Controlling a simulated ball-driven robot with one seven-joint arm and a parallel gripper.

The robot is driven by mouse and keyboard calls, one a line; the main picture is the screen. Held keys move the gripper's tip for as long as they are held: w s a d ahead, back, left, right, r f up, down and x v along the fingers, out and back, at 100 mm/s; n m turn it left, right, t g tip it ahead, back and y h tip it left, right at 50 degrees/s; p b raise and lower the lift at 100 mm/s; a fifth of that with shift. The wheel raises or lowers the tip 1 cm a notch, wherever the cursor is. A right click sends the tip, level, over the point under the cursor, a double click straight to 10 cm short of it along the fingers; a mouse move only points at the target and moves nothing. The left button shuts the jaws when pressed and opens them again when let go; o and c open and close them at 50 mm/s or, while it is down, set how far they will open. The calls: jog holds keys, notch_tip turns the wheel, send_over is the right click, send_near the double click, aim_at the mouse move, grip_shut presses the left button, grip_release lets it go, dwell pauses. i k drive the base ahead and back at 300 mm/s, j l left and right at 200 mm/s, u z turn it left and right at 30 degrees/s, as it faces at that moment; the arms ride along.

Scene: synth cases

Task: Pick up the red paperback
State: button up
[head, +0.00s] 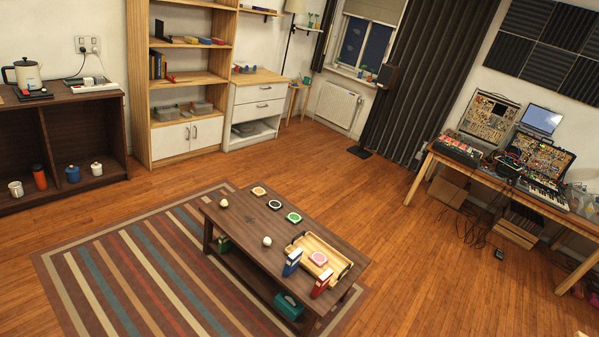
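A red, book-like upright item (322,284) with a pale patch stands at the near right end of the low wooden coffee table (240,233), at the front side of a wooden tray (322,243). A similar blue item (292,262) stands to its left. At this size I cannot tell for sure whether the red item is a paperback. A small flat red thing (218,41) also lies on an upper shelf of the bookcase. My gripper is not in view.
The coffee table also holds several small discs and two pale balls; a teal case (288,306) is underneath. A striped rug (140,275) lies under it. A dark cabinet (70,130) is at left, a desk with electronics (510,180) at right. The wooden floor between is open.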

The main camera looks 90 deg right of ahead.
aim_at(322, 282)
jog(key=z, duration=2.75)
jog(key=i+l+u, duration=0.3)
jog(key=i+l, duration=0.3)
jog(key=i, duration=0.4)
jog(key=i+l+u, duration=0.3)
jog(key=i+l, duration=0.5)
jog(key=i, duration=0.15)
